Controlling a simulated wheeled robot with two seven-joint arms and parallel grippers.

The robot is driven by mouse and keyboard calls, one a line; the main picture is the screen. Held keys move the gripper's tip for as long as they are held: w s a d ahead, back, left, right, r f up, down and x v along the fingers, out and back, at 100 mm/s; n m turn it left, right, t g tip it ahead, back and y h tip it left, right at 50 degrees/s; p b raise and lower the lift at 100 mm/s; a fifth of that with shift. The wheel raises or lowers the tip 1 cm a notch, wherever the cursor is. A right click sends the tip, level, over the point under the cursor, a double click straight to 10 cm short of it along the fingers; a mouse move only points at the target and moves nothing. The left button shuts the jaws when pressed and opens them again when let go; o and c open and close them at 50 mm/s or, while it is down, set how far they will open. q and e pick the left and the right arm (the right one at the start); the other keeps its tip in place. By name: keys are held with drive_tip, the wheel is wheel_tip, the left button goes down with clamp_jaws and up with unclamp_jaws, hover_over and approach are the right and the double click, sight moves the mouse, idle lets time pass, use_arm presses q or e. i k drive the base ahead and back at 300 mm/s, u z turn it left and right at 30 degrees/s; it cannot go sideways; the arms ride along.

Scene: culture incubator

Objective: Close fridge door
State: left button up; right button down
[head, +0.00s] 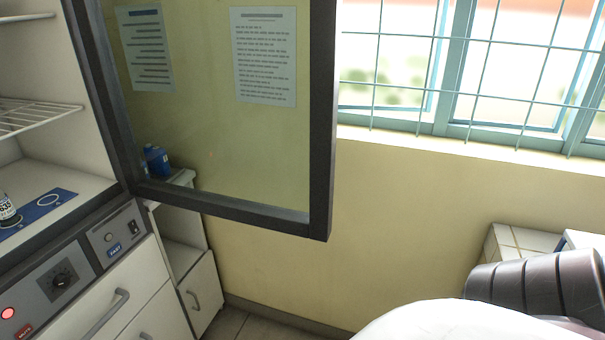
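The fridge door (320,120) is a dark-framed glass panel standing wide open. It is hinged at the left on the incubator's front edge and swings out toward the middle of the view. Yellow wall and two paper sheets show through its glass. The incubator (92,185) is at the left with its inside open to view. A small labelled vial (8,210) stands inside on the floor, near a blue marked mat (45,208). Neither of my grippers shows; only a grey and white part of my own body is at the lower right.
A wire shelf (35,117) is inside the incubator. A control panel (60,280) with a knob and red light is below, above drawers. A low cabinet (200,290) stands behind the door. Tiled boxes (520,240) are at the right under a barred window (470,70).

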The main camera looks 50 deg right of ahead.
sight(142, 28)
drive_tip(key=z, duration=0.85)
drive_tip(key=i, duration=1)
drive_tip(key=z, duration=0.55)
